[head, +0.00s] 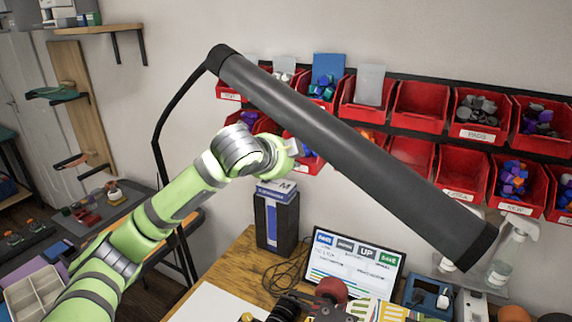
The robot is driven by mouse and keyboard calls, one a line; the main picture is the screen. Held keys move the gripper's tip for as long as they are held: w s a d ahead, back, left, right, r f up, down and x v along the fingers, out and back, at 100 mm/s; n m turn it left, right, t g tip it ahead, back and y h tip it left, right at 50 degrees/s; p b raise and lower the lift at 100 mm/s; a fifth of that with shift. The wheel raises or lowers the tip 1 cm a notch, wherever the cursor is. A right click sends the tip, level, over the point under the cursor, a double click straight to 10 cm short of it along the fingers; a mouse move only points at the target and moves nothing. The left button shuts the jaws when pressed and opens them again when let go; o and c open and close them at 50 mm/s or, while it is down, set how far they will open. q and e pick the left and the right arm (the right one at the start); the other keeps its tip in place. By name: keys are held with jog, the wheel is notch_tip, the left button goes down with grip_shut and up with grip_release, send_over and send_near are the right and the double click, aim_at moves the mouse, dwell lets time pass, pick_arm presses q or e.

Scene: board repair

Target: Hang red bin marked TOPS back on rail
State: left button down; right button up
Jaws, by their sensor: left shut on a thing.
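My left arm reaches up from the lower left, and my left gripper (294,149) is at the wall bins, partly hidden by the dark lamp tube. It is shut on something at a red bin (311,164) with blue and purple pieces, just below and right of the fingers. The exact grip is hidden, and no TOPS label can be read on this bin. Red bins hang in two rows on the dark rail (400,76). An upper left bin (230,90) bears a small white label too blurred to read surely. My right gripper is not in view.
A long dark lamp tube (350,150) slants across the view before the bins. A wall shelf (90,29) is at upper left.

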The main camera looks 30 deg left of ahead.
aim_at(308, 148)
pick_arm(q)
jog(key=shift+w+a, duration=0.1)
jog(key=shift+w, duration=1.9)
jog(key=shift+f, duration=0.2)
jog(key=shift+w+p, duration=0.35)
jog(key=shift+p, duration=0.25)
jog(key=shift+w, duration=0.35)
jog(key=shift+w+a+p, duration=0.1)
jog(key=shift+w+p, duration=1.3)
jog(key=shift+w, duration=0.15)
jog(key=shift+p, duration=0.5)
